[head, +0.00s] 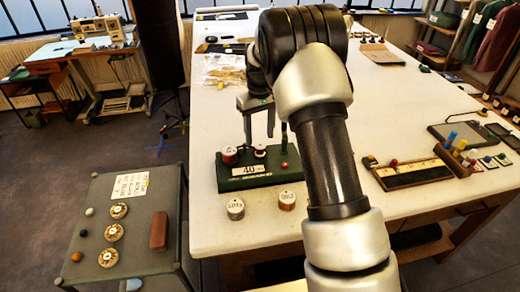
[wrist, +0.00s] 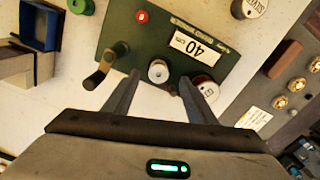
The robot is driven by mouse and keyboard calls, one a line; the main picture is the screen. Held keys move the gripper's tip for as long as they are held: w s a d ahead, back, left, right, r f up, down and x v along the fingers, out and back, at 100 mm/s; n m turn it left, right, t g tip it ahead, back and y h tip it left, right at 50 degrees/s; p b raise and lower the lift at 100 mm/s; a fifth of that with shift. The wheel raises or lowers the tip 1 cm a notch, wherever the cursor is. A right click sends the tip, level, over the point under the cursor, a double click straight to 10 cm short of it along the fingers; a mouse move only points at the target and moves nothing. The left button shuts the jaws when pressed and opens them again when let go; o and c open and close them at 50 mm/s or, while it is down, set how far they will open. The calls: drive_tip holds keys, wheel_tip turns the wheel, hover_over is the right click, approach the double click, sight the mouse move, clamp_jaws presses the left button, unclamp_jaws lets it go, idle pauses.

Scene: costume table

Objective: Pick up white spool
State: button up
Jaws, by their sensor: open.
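The white spool (wrist: 158,70) stands on the green board (wrist: 145,35) in the wrist view, with a pale top and a dark centre. In the head view it (head: 260,152) shows small on the green board (head: 250,181). My gripper (wrist: 159,77) is open, pointing down, one finger on each side of the white spool. In the head view my gripper (head: 259,140) is just above it. I cannot tell whether the fingers touch it. A larger red and white spool (wrist: 205,87) is close beside the right finger, partly hidden by it.
The board carries a crank handle (wrist: 98,72), a red knob (wrist: 142,16) and a "40" label (wrist: 190,46). Two labelled tins (head: 236,209) (head: 287,200) stand in front of the board. A grey side table (head: 122,220) is at left.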

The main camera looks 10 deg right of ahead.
sight(260, 145)
wheel_tip(260, 145, down, 5)
drive_tip(key=shift+d+r+p, duration=0.1)
drive_tip(key=shift+r+p, duration=0.1)
drive_tip(key=shift+p, duration=0.1)
drive_tip(key=c, duration=1.2)
drive_tip(key=shift+r, duration=0.1)
